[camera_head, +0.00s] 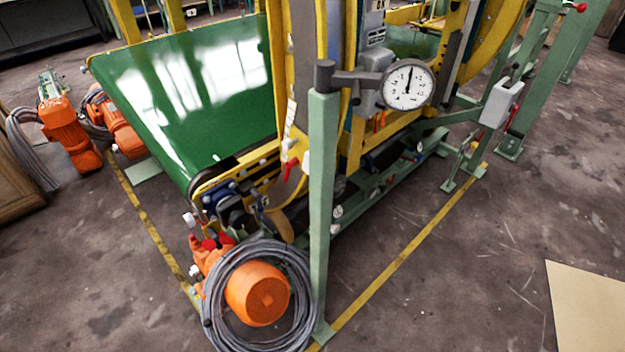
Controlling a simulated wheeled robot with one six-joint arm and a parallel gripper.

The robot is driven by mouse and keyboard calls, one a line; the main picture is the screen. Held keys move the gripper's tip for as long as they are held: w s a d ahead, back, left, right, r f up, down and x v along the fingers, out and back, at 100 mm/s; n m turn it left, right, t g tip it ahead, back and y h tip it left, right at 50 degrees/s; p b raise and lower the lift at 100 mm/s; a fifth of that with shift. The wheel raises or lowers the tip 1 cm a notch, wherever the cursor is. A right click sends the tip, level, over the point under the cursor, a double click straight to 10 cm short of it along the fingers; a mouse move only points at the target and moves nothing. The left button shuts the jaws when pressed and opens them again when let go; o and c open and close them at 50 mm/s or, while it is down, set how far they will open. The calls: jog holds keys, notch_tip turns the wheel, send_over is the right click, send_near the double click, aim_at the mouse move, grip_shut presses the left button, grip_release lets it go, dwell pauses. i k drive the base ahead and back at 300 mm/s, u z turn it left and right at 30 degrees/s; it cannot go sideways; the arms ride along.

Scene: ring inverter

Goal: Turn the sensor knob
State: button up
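No part is clearly recognisable as the sensor knob. A round white dial gauge (408,84) with a black needle sits on a dark side arm at the top of a green post (321,200). A red handle (290,168) shows on the machine left of the post. A pale grey box (502,103) stands on the green frame to the right. Small white round parts (337,211) sit low behind the post. My gripper is not in view.
A green conveyor belt (190,85) slopes at the left. An orange motor (258,292) with coiled grey cable stands at the post's foot. More orange motors (65,130) stand at the far left. Bare floor (450,270) lies right of the yellow line.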

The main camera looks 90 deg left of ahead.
aim_at(339, 189)
jog(key=z, duration=0.05)
jog(key=k, duration=1.15)
jog(key=u, duration=1.95)
jog(key=i, duration=0.5)
jog(key=z, duration=0.5)
jog(key=k, duration=0.6)
jog(key=z, duration=0.95)
jog(key=i, duration=1.45)
jog(key=u, duration=0.85)
jog(key=i, duration=0.25)
jog(key=u, duration=0.25)
